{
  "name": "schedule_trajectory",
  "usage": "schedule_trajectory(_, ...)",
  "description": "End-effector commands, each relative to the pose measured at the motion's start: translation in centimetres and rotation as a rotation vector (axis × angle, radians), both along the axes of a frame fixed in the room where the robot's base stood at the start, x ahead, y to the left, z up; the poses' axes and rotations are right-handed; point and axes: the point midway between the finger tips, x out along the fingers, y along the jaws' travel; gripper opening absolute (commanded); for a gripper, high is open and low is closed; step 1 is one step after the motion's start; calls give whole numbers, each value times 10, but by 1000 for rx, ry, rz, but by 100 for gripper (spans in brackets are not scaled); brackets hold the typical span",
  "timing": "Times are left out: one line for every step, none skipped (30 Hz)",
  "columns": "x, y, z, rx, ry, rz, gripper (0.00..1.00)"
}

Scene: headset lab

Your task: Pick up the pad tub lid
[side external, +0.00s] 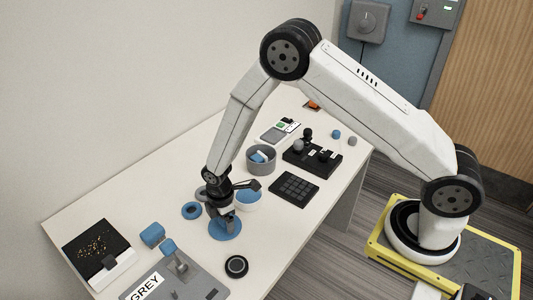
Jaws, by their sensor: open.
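A flat round blue disc (225,232), which looks like the pad tub lid, lies on the white table. My gripper (229,212) points down right above it, with its fingers apart near the disc's middle. The fingers hide part of the disc, and I cannot tell whether they touch it. A white tub (250,206) with blue inside stands just behind the gripper, partly hidden by it.
A grey bin (261,160) with blue and white items, a black keypad (294,190) and a black fixture (312,160) stand behind. A grey board (205,286) marked GREY and a dark puck (236,266) are in front.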

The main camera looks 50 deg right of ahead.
Motion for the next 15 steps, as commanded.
schedule_trajectory(0,0,0,0,0,0,83)
schedule_trajectory(0,0,0,0,0,0,83)
schedule_trajectory(0,0,0,0,0,0,83)
schedule_trajectory(0,0,0,0,0,0,83)
schedule_trajectory(0,0,0,0,0,0,83)
schedule_trajectory(0,0,0,0,0,0,80)
schedule_trajectory(0,0,0,0,0,0,71)
schedule_trajectory(0,0,0,0,0,0,61)
schedule_trajectory(0,0,0,0,0,0,48)
schedule_trajectory(0,0,0,0,0,0,39)
schedule_trajectory(0,0,0,0,0,0,29)
schedule_trajectory(0,0,0,0,0,0,17)
schedule_trajectory(0,0,0,0,0,0,7)
schedule_trajectory(0,0,0,0,0,0,0)
schedule_trajectory(0,0,0,0,0,0,0)
